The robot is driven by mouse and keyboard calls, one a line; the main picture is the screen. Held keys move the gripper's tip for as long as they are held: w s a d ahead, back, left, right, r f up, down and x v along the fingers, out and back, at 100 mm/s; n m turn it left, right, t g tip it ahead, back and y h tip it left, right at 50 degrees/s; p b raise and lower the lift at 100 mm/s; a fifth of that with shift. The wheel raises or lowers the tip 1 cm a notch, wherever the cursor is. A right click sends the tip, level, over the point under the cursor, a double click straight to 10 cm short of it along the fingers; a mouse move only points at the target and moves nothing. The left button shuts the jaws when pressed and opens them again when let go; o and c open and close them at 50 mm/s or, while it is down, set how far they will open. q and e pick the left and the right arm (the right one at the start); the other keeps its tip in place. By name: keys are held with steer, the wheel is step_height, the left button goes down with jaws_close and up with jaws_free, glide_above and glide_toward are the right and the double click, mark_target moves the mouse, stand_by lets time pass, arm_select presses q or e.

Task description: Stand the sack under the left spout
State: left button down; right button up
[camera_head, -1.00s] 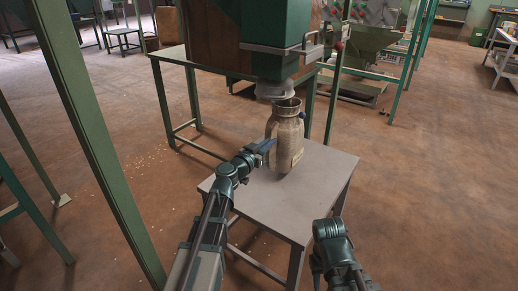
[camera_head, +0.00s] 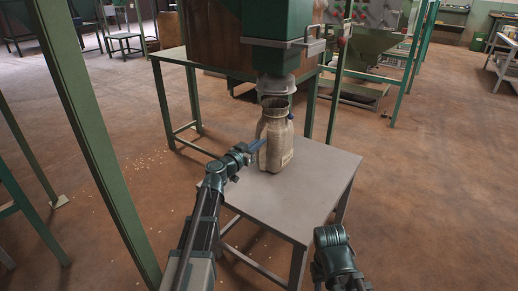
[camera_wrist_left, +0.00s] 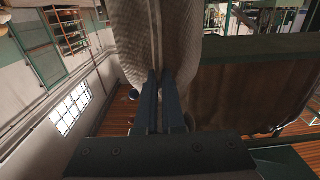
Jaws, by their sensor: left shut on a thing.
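The beige sack (camera_head: 272,150) is upright with its mouth open, over the small grey-topped table (camera_head: 315,185). I cannot tell whether its base touches the top. My left gripper (camera_head: 257,146) is shut on the sack's left side. In the left wrist view the blue fingers (camera_wrist_left: 163,100) are pressed against the woven sack (camera_wrist_left: 165,35). The pale spout (camera_head: 277,86) hangs from the green hopper (camera_head: 275,40), just above the sack's mouth in the picture. Their exact alignment in depth is unclear. My right wrist shows at the bottom, but its fingers do not.
A green post (camera_head: 85,130) stands close on the left. A metal bracket (camera_head: 300,40) sticks out from the hopper. A green-framed table (camera_head: 170,57) stands behind the small table. The small table's front and right parts are clear.

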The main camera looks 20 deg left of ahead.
arm_select(q)
steer(key=shift+f, duration=0.15)
steer(key=c, duration=1)
jaws_free()
steer(key=shift+c, duration=0.2)
steer(key=shift+r, duration=0.2)
steer(key=v, duration=1.2)
